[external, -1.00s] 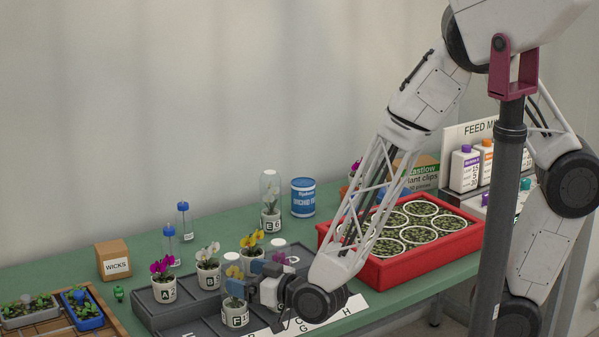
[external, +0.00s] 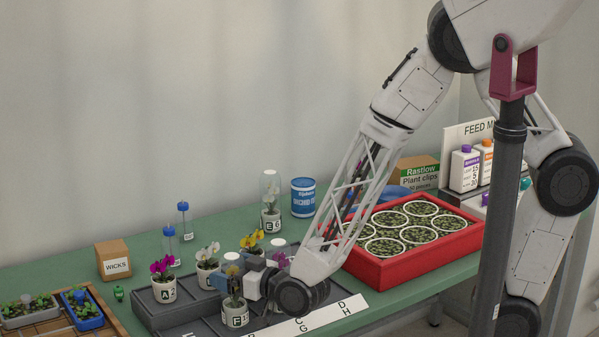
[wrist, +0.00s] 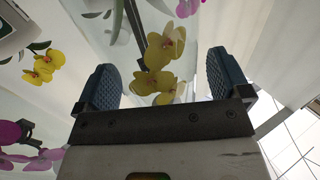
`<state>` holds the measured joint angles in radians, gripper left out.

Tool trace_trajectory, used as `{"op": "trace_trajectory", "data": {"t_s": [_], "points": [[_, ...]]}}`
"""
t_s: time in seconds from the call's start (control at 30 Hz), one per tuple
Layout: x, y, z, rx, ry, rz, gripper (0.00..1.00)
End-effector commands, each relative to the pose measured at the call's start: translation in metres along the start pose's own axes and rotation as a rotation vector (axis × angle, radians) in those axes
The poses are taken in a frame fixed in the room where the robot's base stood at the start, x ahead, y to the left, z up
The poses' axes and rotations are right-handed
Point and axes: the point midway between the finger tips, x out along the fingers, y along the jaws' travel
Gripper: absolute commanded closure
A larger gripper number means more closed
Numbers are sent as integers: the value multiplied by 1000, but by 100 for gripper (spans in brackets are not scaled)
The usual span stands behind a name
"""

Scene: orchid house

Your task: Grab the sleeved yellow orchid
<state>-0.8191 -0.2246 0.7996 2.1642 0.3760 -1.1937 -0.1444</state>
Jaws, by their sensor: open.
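The sleeved yellow orchid stands upright in a white pot (external: 235,314) marked F at the front of the dark tray, with a clear sleeve (external: 232,261) around its bloom. My gripper (external: 237,272) is open at the height of the sleeve, with one blue finger to its left and the other behind it to the right. In the wrist view, yellow blooms (wrist: 160,83) show between the two open fingers of my gripper (wrist: 162,78). Whether the pads touch the sleeve I cannot tell.
An unsleeved yellow orchid (external: 252,240) stands close behind. A magenta orchid (external: 162,268) and a white orchid (external: 207,255) are to the left. A sleeved pink orchid (external: 279,257) is close to my wrist's right. A red crate (external: 385,272) of pots stands right.

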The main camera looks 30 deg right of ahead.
Motion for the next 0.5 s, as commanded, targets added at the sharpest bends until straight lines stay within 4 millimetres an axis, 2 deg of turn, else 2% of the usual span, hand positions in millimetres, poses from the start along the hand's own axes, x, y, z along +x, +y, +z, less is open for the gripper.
{"op": "trace_trajectory", "data": {"t_s": [0.07, 0.5], "points": [[0, 0, 0, 0, 0, 0, 5], [0, 0, 0, 0, 0, 0, 71]]}}
